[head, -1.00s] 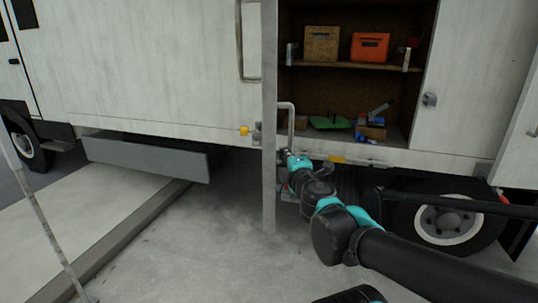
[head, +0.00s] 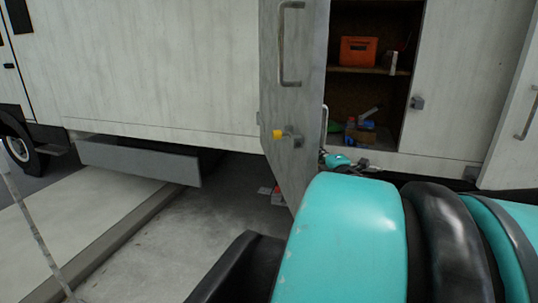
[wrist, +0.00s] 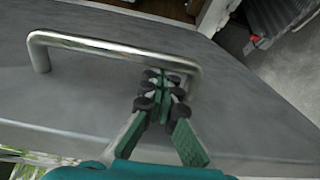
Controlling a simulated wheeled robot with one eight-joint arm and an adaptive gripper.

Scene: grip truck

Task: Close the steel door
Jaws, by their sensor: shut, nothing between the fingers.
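The steel door (head: 275,105) stands partly open on the truck's side. In the head view, the teal hand part shows just right of the door edge; the fingertips are hidden.
The open compartment (head: 367,75) holds shelves with an orange box (head: 358,50) and small tools. A second door (head: 513,120) stands open at the right. My arm covers the lower right.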

